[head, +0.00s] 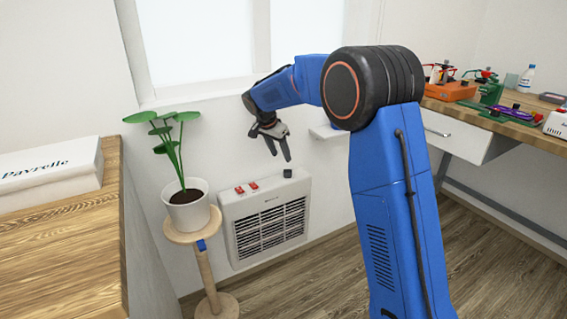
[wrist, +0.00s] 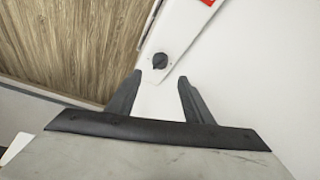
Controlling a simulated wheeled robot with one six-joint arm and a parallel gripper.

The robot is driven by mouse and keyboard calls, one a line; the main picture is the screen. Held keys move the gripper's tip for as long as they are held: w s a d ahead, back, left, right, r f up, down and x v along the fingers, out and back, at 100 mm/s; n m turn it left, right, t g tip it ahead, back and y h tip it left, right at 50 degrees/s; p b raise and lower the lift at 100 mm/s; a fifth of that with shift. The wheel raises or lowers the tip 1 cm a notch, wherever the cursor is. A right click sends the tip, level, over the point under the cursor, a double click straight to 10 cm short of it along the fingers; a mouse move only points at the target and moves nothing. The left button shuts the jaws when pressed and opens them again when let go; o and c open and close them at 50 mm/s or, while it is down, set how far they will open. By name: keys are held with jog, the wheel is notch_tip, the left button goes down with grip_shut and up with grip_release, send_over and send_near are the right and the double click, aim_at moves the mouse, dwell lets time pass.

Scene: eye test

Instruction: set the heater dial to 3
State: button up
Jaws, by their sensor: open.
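The heater (head: 266,222) is a white wall unit with a dark grille, low under the window in the head view. Its dial (head: 288,173) is a small black knob on the top at the right end. The dial also shows in the wrist view (wrist: 160,61), just beyond my fingertips and roughly centred between them. The numbers around it are too small to read. My gripper (head: 279,158) is open and empty above the heater's top, apart from the dial. In the wrist view my gripper (wrist: 160,75) has its two dark fingers spread.
A potted plant (head: 188,200) on a wooden stand (head: 205,262) stands close at the heater's left. A small white shelf (head: 325,133) is on the wall to the right. A workbench (head: 490,118) with tools is further right.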

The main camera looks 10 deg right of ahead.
jog(key=v, duration=0.7)
jog(key=shift+s, duration=0.1)
